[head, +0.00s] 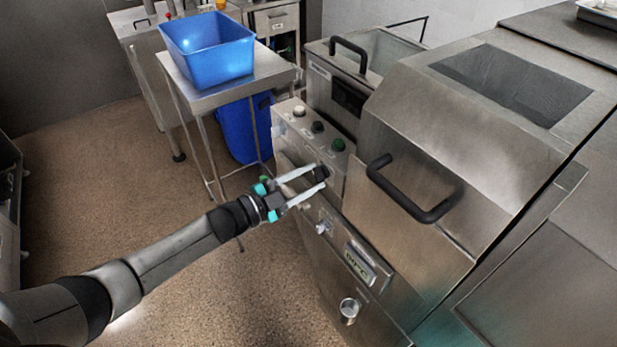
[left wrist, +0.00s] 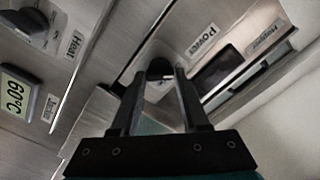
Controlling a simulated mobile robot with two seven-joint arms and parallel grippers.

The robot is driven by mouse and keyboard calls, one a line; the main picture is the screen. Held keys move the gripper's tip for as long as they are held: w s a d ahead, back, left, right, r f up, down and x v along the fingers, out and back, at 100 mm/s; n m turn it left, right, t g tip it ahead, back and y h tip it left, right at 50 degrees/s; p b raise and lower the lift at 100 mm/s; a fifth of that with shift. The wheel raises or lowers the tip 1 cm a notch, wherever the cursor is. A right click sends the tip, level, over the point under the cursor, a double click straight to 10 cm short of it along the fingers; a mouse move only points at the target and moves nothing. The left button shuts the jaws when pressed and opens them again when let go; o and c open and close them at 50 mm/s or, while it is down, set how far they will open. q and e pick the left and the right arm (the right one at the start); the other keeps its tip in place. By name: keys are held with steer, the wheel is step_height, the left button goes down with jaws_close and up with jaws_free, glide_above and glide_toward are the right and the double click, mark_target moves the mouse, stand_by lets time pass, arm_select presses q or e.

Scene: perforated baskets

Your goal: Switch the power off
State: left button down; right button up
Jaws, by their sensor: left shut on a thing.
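The power switch is a dark knob (left wrist: 160,67) beside a label reading "Power" (left wrist: 202,39) on the steel machine's front panel. In the head view the dark knob (head: 321,172) sits low on the upper panel. My left gripper (head: 319,177) reaches it from the left, with its two pale fingers on either side of the knob. In the left wrist view the fingers (left wrist: 166,73) are closed around the knob, hiding part of it. The knob's exact turn is hard to tell. My right gripper is not in view.
White, black and green buttons (head: 317,127) sit above the knob. Below are a heat knob (head: 323,229) and a temperature display (head: 359,263). A black lid handle (head: 410,191) sticks out close by on the right. A blue basket (head: 207,48) stands on a steel table behind.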

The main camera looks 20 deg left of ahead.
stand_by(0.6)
arm_select(q)
steer(key=shift+c, duration=2)
jaws_free()
steer(key=shift+s+a, duration=0.1)
steer(key=v, duration=1.5)
steer(key=s+a+f+n+g+y+b, duration=0.1)
steer(key=s+a+f+n+y+b, duration=0.15)
steer(key=f, duration=0.85)
steer(key=s+a+f+n+g+y+b, duration=0.15)
steer(key=s+f+n+y, duration=0.25)
steer(key=f, duration=0.7)
steer(key=s+a+f+n+g+y+b, duration=0.1)
steer(key=s+f+n+g+y+b, duration=0.2)
steer(key=f, duration=0.8)
steer(key=s+d+f+n+g+b, duration=0.2)
steer(key=s+d+f+g, duration=0.2)
steer(key=s+f, duration=0.5)
steer(key=s+d+f+n+g+y+b, duration=0.1)
steer(key=s+d+f, duration=0.5)
steer(key=s, duration=0.9)
step_height(320, 180, down, 3)
steer(key=n+g+b, duration=0.1)
steer(key=n+g, duration=0.1)
steer(key=shift+s+d+g, duration=0.2)
steer(key=shift+d+g, duration=0.1)
steer(key=shift+g, duration=0.05)
